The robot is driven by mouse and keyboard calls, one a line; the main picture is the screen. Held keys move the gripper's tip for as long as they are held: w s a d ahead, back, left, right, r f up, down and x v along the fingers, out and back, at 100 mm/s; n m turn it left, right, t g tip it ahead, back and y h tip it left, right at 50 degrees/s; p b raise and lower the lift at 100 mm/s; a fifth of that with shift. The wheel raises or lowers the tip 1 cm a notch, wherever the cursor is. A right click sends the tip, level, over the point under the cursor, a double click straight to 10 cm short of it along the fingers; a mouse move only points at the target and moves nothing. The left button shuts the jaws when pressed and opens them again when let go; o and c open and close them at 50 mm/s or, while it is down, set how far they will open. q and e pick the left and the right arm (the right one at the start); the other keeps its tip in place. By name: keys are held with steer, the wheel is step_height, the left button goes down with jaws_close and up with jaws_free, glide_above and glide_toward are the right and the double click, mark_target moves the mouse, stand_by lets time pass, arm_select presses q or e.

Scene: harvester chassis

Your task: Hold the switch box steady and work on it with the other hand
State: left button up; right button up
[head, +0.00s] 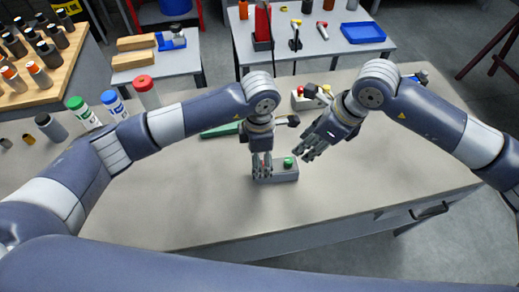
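The switch box (284,177) is a small grey box on the workbench, near its front middle. A green button (289,162) shows on its top right. My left gripper (262,173) points down over the box's left part and hides it; a bit of red shows between its fingers. Whether these fingers grip the box cannot be told. My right gripper (304,154) is above and right of the box, fingers slanting down-left towards the green button. Its fingers are parted with nothing visible between them, and it looks clear of the box.
Behind the grippers, a light box with red and yellow buttons (311,101) and a green object (221,129) lie on the workbench (375,165). Bottles with green, blue and red caps (145,93) stand at the left. The bench right of the switch box is clear.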

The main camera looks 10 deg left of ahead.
arm_select(q)
step_height(320, 180, down, 7)
steer(key=shift+r, duration=0.1)
stand_by(0.3)
steer(key=c, duration=1.6)
